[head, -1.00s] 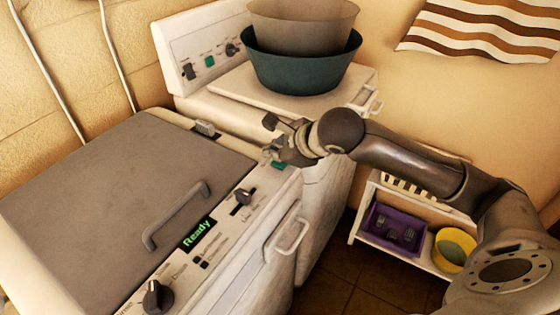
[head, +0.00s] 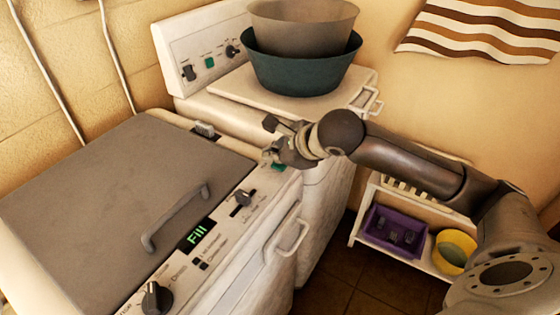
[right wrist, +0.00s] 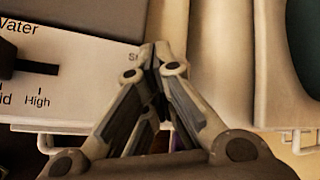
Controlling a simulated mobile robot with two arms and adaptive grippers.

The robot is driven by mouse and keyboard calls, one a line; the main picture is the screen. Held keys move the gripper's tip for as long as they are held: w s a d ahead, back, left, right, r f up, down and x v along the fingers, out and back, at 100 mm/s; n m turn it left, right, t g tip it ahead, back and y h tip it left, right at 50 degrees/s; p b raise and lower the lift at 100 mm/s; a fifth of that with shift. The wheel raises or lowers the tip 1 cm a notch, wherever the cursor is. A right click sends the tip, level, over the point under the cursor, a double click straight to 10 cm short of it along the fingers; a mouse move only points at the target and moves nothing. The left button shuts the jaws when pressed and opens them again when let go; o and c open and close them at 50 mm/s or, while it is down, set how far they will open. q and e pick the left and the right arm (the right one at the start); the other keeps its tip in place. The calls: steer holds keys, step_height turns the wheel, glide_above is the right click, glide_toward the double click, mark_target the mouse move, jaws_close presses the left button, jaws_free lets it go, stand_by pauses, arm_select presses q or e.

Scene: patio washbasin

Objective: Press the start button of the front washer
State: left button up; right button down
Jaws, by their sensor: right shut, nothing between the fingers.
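The front washer (head: 110,205) has a grey lid with a bar handle and a control panel along its right edge. The start button (head: 277,166) is the green one at the panel's far end. My right gripper (head: 270,158) is over that end of the panel, fingers at the button. In the right wrist view my right gripper (right wrist: 155,60) is shut and empty, and its tips cover the spot beside the partly hidden "St" label. The button itself is hidden there. My left gripper is not in view.
A second washer (head: 225,110) stands behind, with a teal basin (head: 300,75) and a beige basin on its lid. A low white shelf (head: 425,262) with a purple crate (head: 393,230) and a yellow bowl (head: 452,248) stands at the right. Dark floor lies between.

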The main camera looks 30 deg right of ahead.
mark_target(276, 165)
steer(key=shift+r, duration=0.9)
steer(key=shift+r+p, duration=0.1)
steer(key=shift+p, duration=0.25)
step_height(276, 165, up, 5)
steer(key=shift+f+p, duration=0.1)
steer(key=shift+p, duration=1.05)
